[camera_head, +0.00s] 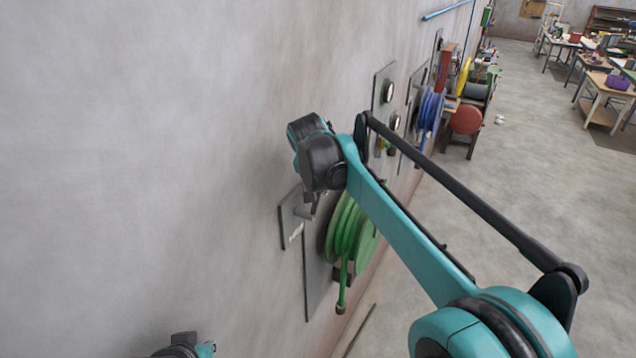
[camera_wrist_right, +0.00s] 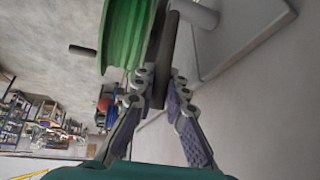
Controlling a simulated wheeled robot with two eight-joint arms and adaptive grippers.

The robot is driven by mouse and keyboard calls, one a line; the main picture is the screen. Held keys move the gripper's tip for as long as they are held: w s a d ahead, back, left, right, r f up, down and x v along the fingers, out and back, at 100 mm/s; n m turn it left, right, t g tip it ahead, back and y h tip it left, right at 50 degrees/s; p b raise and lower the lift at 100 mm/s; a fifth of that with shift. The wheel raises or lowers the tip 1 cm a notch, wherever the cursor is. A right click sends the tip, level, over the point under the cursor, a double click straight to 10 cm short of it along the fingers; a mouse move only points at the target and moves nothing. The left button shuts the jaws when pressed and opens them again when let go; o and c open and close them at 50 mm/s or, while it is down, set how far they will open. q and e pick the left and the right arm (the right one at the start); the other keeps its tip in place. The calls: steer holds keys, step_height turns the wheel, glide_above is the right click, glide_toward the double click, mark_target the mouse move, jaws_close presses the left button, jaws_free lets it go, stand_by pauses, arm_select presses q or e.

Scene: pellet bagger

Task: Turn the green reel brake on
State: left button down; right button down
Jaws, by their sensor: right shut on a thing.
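A grey pivot stub (camera_wrist_right: 197,12) sticks out from that plate. My right gripper (camera_wrist_right: 158,88) is shut on a dark brake lever (camera_wrist_right: 171,45), beside the green reel. In the head view my right wrist mostly hides the lever. My left arm's end (camera_head: 182,346) shows at the bottom edge, its fingers unclear.
Further along the wall are a blue reel (camera_head: 428,112), a yellow reel (camera_head: 462,77) and a round red thing (camera_head: 466,120). Work tables (camera_head: 606,88) stand far right. The floor (camera_head: 520,190) beside the wall is mostly clear.

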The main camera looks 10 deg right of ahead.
steer(key=shift+w, duration=0.1)
stand_by(0.4)
steer(key=c, duration=1.5)
jaws_free()
steer(key=shift+c, duration=0.2)
steer(key=v, duration=1.1)
steer(key=shift+r, duration=0.45)
